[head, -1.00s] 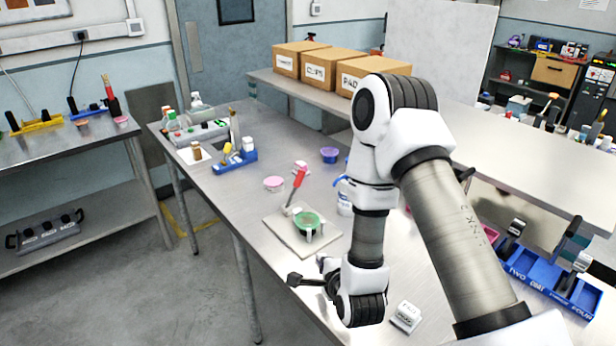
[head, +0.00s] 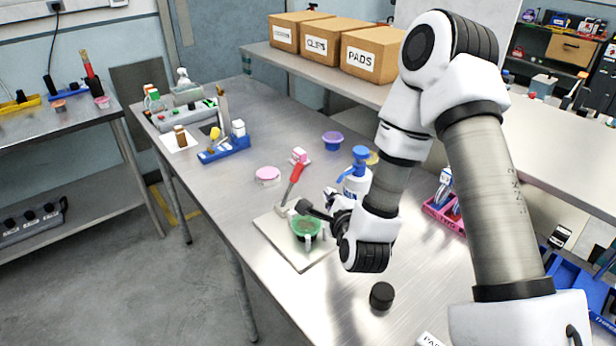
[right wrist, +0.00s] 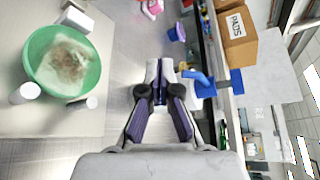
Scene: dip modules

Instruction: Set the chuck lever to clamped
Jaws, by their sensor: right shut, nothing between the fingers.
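The chuck is a pale base plate (head: 268,222) on the table with a green bowl (head: 306,229) between short white posts. The bowl also shows in the right wrist view (right wrist: 62,62), with a brownish clump inside. The chuck lever (head: 296,172) has a red handle on a grey shaft and stands up from the plate's back part, leaning right. My right gripper (head: 303,207) is shut and empty, above the bowl's right side and apart from the lever in the picture. Its closed fingers show in the right wrist view (right wrist: 160,66), where the lever is not seen. My left gripper is not in view.
A white bottle with a blue pump (head: 357,180) stands close behind my right gripper. A pink tub (head: 268,175), a purple tub (head: 333,140) and a black cylinder (head: 381,295) are on the table. A blue rack (head: 224,151) stands further back. The front left table is clear.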

